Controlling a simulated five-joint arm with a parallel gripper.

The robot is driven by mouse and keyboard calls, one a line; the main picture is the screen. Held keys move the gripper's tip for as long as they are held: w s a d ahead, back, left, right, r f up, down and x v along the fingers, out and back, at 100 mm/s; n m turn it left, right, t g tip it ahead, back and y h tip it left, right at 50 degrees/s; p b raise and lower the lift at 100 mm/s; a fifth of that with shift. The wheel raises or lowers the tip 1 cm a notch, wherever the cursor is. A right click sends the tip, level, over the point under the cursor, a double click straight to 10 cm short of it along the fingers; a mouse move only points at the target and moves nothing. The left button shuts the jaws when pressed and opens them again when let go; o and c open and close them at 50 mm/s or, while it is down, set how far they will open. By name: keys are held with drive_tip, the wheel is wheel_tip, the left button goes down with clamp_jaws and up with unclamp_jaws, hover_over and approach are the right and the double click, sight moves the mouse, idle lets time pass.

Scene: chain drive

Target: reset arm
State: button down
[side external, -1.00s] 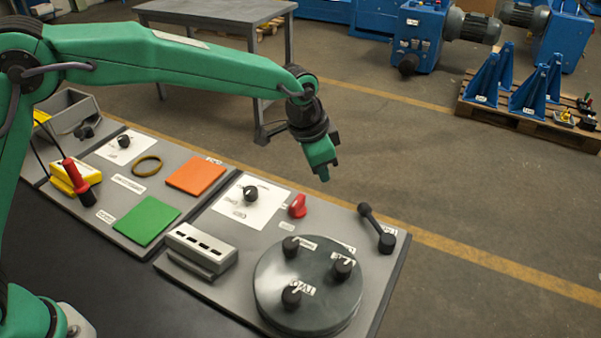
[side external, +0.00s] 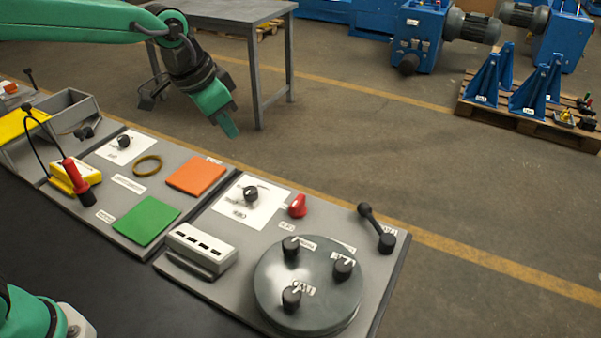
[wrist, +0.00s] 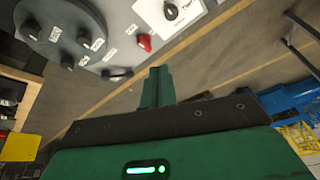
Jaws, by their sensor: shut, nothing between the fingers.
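My green arm reaches in from the upper left in the side external view. My gripper (side external: 229,129) is shut and empty, raised in the air behind the work panels. Its shut green fingers also show in the wrist view (wrist: 158,85), pointing toward the panel with the red knob (wrist: 144,42). Nothing is held, and the fingers touch nothing that I can see.
The left panel has an orange square (side external: 196,176), a green square (side external: 146,220) and a ring (side external: 146,165). A grey table (side external: 273,75) stands behind.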

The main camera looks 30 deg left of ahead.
drive_tip(key=s+a+n, duration=0.2)
drive_tip(key=s+a, duration=0.4)
drive_tip(key=s, duration=0.4)
drive_tip(key=s+a+n+t+y, duration=0.1)
drive_tip(key=s+a+n, duration=0.2)
drive_tip(key=s+a, duration=0.4)
drive_tip(key=s, duration=0.3)
drive_tip(key=shift+a+f+t, duration=0.2)
drive_tip(key=shift+f+t, duration=0.1)
